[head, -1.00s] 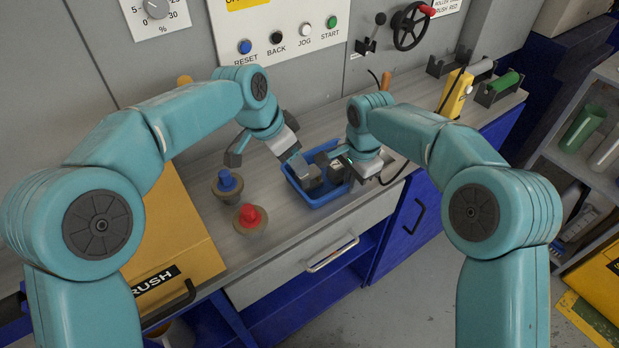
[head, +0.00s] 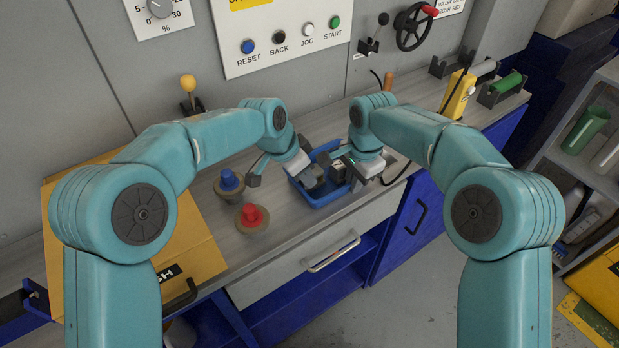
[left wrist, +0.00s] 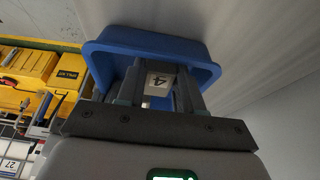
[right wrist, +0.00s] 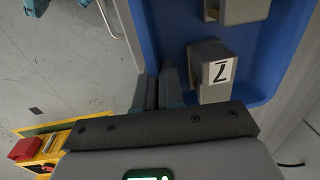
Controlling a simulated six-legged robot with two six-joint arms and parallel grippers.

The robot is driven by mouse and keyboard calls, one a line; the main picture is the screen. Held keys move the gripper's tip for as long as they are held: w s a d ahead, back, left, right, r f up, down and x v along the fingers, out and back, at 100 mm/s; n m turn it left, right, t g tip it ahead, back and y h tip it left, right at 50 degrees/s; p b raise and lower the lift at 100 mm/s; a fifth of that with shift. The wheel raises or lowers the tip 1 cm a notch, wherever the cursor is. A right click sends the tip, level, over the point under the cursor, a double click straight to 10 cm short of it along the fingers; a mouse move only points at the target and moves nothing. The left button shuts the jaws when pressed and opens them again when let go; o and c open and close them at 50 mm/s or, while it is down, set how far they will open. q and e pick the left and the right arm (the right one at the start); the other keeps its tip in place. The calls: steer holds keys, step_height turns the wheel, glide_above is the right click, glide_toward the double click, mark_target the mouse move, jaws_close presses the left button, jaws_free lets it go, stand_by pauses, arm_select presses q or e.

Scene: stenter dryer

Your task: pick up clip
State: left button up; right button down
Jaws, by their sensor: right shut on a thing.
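A blue tray (head: 325,197) stands on the workbench with grey block-shaped clips in it. In the left wrist view, a clip with a white label marked 4 (left wrist: 159,82) is in the tray, between the fingers of my left gripper (left wrist: 160,95). The fingers are apart on either side of it, and contact cannot be made out. In the right wrist view, my right gripper (right wrist: 160,90) is shut on the side wall of the blue tray (right wrist: 172,30). A clip with a label like a 7 (right wrist: 213,75) lies beside its fingers inside the tray.
A blue-topped piece (head: 229,182) and a red-topped piece (head: 251,217) stand left of the tray. A yellow box (head: 195,245) is at the bench's left. A drawer (head: 315,245) is below the bench front. A yellow device (head: 458,95) stands at the right back.

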arm_select(q)
jaws_close()
steer(key=shift+r, duration=0.8)
steer(key=t, duration=0.1)
steer(key=s+t, duration=0.1)
steer(key=t, duration=0.1)
steer(key=shift+m, duration=0.4)
steer(key=r, duration=0.2)
steer(key=s+r, duration=0.1)
steer(key=r, duration=0.1)
steer(key=s+r, duration=0.1)
steer(key=r, duration=0.1)
steer(key=shift+s+d, duration=0.1)
steer(key=shift+s, duration=0.05)
arm_select(e)
steer(key=shift+r, duration=0.1)
arm_select(q)
steer(key=s+r+g, duration=0.1)
steer(key=s+g, duration=0.2)
steer(key=s, duration=1.7)
steer(key=shift+s+d+r+n, duration=0.15)
steer(key=shift+d+r+n, duration=0.1)
steer(key=shift+d+n, duration=0.15)
arm_select(e)
steer(key=c, duration=1.2)
jaws_free()
